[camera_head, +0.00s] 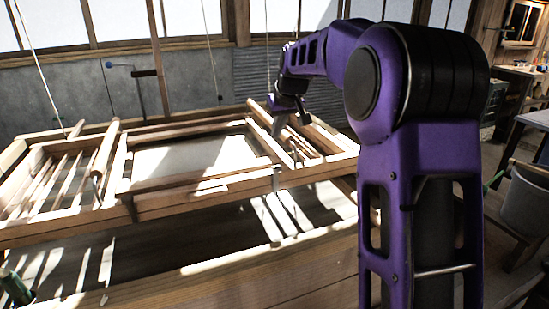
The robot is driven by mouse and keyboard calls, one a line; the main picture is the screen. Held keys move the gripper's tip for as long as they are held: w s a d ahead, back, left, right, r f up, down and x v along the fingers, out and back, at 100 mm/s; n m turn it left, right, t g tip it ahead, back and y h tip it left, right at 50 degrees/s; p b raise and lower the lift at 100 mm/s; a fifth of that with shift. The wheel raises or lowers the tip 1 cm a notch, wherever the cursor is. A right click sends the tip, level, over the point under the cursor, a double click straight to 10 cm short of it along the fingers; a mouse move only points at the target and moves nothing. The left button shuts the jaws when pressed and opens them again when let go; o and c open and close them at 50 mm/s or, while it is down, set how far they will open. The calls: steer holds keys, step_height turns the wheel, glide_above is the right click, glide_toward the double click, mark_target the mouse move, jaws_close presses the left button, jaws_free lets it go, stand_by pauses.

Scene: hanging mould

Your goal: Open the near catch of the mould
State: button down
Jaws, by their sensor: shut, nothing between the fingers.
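The mould (204,197) is a wooden frame around a pale sheet (190,155), lying across a larger wooden framework hung on cords. A small grey metal piece (276,180) on its near rail, toward the right, looks like the near catch; its exact state is too small to tell. My gripper (290,124) is above the right part of the framework, beyond and a little right of that metal piece, and apart from it. The gripper is shut and empty; its fingertips are small and partly in shade.
My purple arm covers the right middle of the view. Thin cords (213,62) rise from the framework. A wooden vat edge (260,262) runs along the front below it. A grey bucket (528,200) stands at the right. Strong sun stripes cross the wood.

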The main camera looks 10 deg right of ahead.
steer(key=b, duration=0.1)
glide_above(276, 180)
steer(key=w, duration=0.4)
steer(key=f, duration=0.8)
steer(key=shift+a+f, duration=0.15)
steer(key=shift+a, duration=0.25)
steer(key=shift+f, duration=0.35)
steer(key=shift+s+d+b, duration=0.25)
steer(key=shift+s+b, duration=0.2)
steer(key=shift+s, duration=0.75)
steer(key=shift+s+d+f, duration=0.1)
steer(key=shift+s+f, duration=0.1)
steer(key=shift+s, duration=0.4)
steer(key=shift+s, duration=0.15)
